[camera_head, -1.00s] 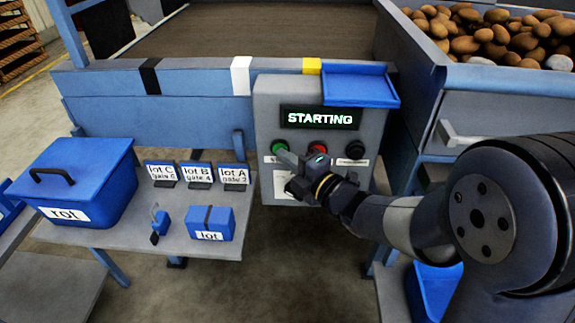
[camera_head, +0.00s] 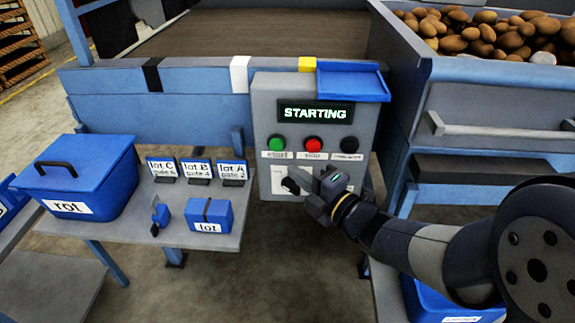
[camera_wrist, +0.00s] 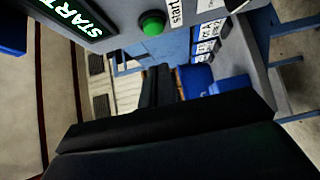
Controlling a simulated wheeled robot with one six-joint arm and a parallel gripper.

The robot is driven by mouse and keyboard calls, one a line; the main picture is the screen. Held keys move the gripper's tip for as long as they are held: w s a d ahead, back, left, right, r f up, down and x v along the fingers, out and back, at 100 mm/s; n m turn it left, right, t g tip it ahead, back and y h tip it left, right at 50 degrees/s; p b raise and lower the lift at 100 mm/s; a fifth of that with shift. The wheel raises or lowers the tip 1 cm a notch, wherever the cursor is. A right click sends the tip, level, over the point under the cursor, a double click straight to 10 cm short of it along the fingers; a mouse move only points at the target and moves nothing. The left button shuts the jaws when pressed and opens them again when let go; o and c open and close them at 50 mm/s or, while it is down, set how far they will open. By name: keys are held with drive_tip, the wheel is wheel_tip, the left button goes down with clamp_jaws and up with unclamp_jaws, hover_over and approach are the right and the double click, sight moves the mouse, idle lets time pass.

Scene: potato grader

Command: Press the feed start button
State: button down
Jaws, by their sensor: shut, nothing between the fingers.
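The control box (camera_head: 262,100) stands in the middle of the head view. Its display (camera_head: 316,114) reads "STARTING". The green start button (camera_head: 277,143) sits at the left of a row of buttons, beside the red stop button (camera_head: 313,144) and a black one (camera_head: 350,144). The green button also shows in the wrist view (camera_wrist: 152,23), above my fingers. My gripper (camera_head: 292,186) is shut and empty, below the button row and apart from the green button, in front of the white label on the box's lower face.
A table (camera_head: 215,238) at left holds a blue rot box (camera_head: 85,170), lot signs (camera_head: 197,170), a small blue lot box (camera_head: 208,215) and a small blue tool (camera_head: 160,215). A potato bin (camera_head: 480,72) and a drawer handle (camera_head: 500,132) are at right.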

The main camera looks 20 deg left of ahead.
drive_tip(key=v, duration=0.5)
drive_tip(key=shift+a, duration=0.15)
